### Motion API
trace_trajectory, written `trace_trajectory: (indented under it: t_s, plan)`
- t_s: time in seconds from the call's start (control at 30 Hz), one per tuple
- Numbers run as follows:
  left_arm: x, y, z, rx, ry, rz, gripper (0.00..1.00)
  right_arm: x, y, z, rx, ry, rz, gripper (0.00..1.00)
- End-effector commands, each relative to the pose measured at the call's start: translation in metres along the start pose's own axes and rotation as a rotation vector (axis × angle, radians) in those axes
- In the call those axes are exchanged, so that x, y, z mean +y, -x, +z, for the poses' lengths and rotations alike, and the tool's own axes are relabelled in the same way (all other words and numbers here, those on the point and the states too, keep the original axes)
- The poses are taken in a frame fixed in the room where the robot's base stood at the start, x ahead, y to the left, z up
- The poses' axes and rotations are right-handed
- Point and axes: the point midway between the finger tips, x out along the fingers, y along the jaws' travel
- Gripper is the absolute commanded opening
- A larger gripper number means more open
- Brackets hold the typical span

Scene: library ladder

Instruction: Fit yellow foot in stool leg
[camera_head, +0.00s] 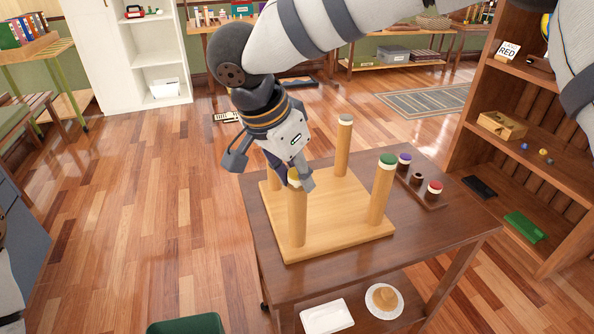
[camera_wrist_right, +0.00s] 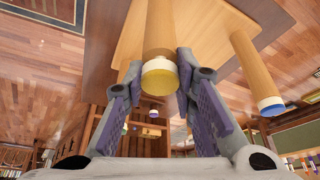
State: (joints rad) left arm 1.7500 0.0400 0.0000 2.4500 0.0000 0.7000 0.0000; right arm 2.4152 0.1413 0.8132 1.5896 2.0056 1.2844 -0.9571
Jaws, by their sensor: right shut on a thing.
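An upturned wooden stool (camera_head: 330,225) lies on the dark table with its legs pointing up. My right gripper (camera_head: 299,180) is at the top of the near left leg (camera_head: 298,218), shut on the yellow foot (camera_wrist_right: 160,75). In the wrist view the foot is in line with the leg's end and meets it; how deep it sits I cannot tell. The near right leg carries a green foot (camera_head: 387,160), the far leg a pale one (camera_head: 345,118). A blue foot (camera_wrist_right: 270,105) is on another leg, mostly hidden behind my gripper in the head view. My left gripper is out of view.
A small tray right of the stool holds a purple-topped foot (camera_head: 404,158), a dark one (camera_head: 417,178) and a red one (camera_head: 434,187). A wooden bookcase (camera_head: 540,150) stands close on the right. A white tray (camera_head: 326,317) and a plate (camera_head: 384,301) are on the lower shelf.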

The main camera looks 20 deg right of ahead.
Motion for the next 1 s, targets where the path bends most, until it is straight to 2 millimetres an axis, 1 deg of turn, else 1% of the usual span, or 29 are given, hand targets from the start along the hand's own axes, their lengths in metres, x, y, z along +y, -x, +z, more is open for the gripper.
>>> trace_trajectory:
  t_s: [1.0]
  plan:
    - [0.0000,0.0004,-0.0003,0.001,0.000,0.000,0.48,0.0001,-0.0081,0.0032,0.000,-0.001,0.001,0.16]
